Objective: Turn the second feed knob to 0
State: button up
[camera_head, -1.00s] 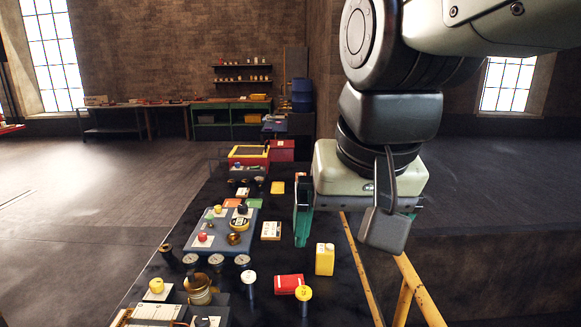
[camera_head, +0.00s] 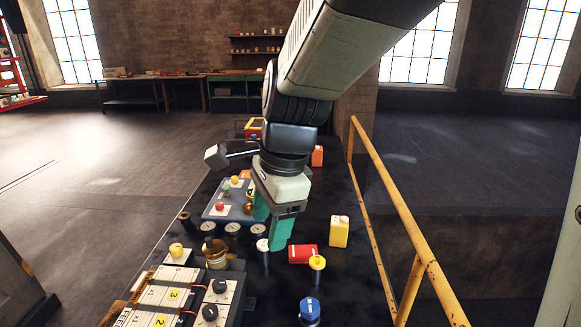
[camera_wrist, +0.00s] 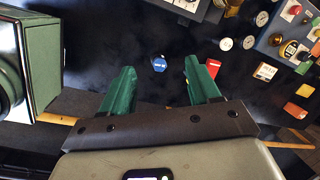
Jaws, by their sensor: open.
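Two black knobs sit on a pale panel at the near left of the table in the head view: a farther one (camera_head: 220,286) and a nearer one (camera_head: 210,312). Yellow labels marked 2 and 3 (camera_head: 174,295) are beside them. I cannot tell which is the second feed knob or read its setting. My gripper (camera_head: 270,220) hangs over the middle of the table, farther back than these knobs. Its two green fingers are apart with nothing between them, also in the wrist view (camera_wrist: 165,88). A blue-capped post (camera_head: 310,310) stands at the near edge; a blue cap shows in the wrist view (camera_wrist: 159,64).
A brass cup (camera_head: 215,255) and gauges lie to the left. A yellow rail (camera_head: 395,200) runs along the right side.

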aim_at(209, 309)
jog(key=a+f+m+h, duration=0.2)
jog(key=a+f+m, duration=0.6)
jog(key=a+f, duration=0.55)
jog(key=shift+g, duration=0.4)
jog(key=f, duration=1)
jog(key=shift+w+a+f, duration=0.25)
jog(key=shift+w+f, duration=0.05)
jog(key=shift+w, duration=0.05)
jog(key=c, duration=1)
jog(key=shift+c, duration=0.2)
